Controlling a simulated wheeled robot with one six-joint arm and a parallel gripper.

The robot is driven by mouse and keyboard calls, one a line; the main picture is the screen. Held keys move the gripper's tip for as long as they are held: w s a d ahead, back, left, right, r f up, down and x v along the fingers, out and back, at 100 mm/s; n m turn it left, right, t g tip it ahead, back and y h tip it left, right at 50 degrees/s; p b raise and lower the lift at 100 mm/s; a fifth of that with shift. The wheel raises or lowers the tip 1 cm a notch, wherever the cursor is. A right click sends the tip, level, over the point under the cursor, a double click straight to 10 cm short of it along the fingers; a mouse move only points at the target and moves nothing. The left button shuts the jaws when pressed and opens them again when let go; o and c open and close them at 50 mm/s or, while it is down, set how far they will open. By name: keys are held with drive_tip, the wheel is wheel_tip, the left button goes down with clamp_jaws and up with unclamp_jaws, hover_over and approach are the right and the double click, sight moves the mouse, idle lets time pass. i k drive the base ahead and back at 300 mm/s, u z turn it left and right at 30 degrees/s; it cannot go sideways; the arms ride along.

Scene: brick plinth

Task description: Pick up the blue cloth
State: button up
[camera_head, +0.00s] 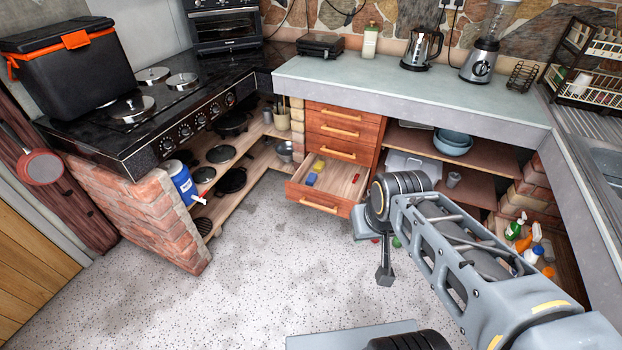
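My arm hides part of the drawer's right side and the shelves behind.
Yellow items (318,165) lie beside the blue item in the drawer. A brick plinth (140,215) supports the stove (150,105) at left. Open shelves with a blue bowl (453,142) stand right of the drawers. Spray bottles (526,242) stand lower right.

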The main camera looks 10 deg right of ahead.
sight(311, 179)
drive_tip(key=u, duration=0.6)
drive_tip(key=i, duration=0.85)
drive_tip(key=u, duration=0.55)
drive_tip(key=i, duration=0.9)
drive_tip(key=z, duration=0.85)
drive_tip(key=i, duration=1.05)
drive_tip(key=z, duration=0.9)
